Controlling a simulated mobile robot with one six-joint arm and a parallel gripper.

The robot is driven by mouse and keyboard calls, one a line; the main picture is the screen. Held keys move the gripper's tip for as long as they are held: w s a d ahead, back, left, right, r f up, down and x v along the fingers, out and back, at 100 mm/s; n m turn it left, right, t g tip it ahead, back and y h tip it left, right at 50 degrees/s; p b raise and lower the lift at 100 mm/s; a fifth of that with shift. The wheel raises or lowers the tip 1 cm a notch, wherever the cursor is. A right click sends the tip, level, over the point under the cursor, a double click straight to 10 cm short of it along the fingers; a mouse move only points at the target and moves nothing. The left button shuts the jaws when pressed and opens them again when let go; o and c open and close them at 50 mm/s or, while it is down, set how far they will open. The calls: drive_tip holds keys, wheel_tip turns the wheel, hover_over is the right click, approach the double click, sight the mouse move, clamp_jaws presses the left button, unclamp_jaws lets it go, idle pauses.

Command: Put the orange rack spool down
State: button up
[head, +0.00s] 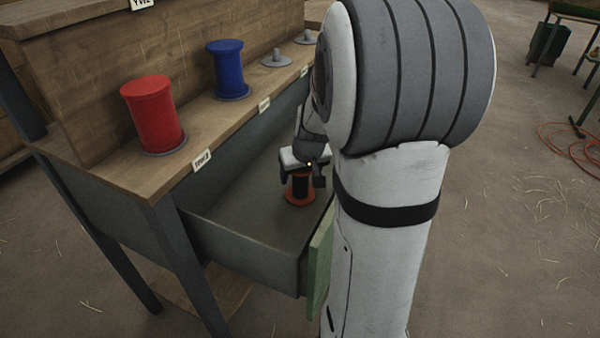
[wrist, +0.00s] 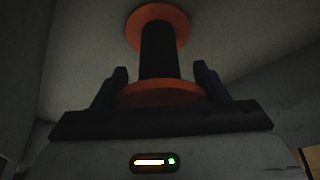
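The orange rack spool (head: 301,192), with orange flanges and a dark winding, is upright inside the open drawer (head: 240,246). In the head view its lower flange looks at or just above the drawer floor; I cannot tell if it touches. My gripper (head: 302,172) is over its top, pointing down. In the wrist view the spool (wrist: 159,52) is between the fingers of my gripper (wrist: 160,80). The spool's top is mostly hidden by my gripper in the head view.
A red spool (head: 152,115) and a blue spool (head: 229,70) stand on the wooden shelf (head: 190,118) above the drawer. Two empty pegs (head: 277,58) are farther along. A green drawer front (head: 320,262) stands close to my arm. The drawer floor left of the spool is clear.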

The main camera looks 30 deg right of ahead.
drive_tip(key=o, duration=0.3)
drive_tip(key=shift+o, duration=0.2)
drive_tip(key=p+v, duration=0.4)
drive_tip(key=v, duration=0.8)
drive_tip(key=shift+r+p, duration=0.2)
drive_tip(key=shift+p, duration=0.2)
drive_tip(key=shift+w, duration=0.1)
drive_tip(key=s+a+r+p, duration=0.4)
drive_tip(key=r+p, duration=0.5)
drive_tip(key=s+a+r+n+g+p, duration=0.1)
drive_tip(key=s+a+r+p, duration=0.4)
drive_tip(key=r+p, duration=0.5)
drive_tip(key=s+a+r+g+p, duration=0.1)
drive_tip(key=s+a+r+p, duration=0.3)
drive_tip(key=r+p, duration=0.5)
drive_tip(key=shift+s+a+r+y+p, duration=0.3)
drive_tip(key=shift+s+a+p, duration=0.05)
drive_tip(key=shift+s+p, duration=0.35)
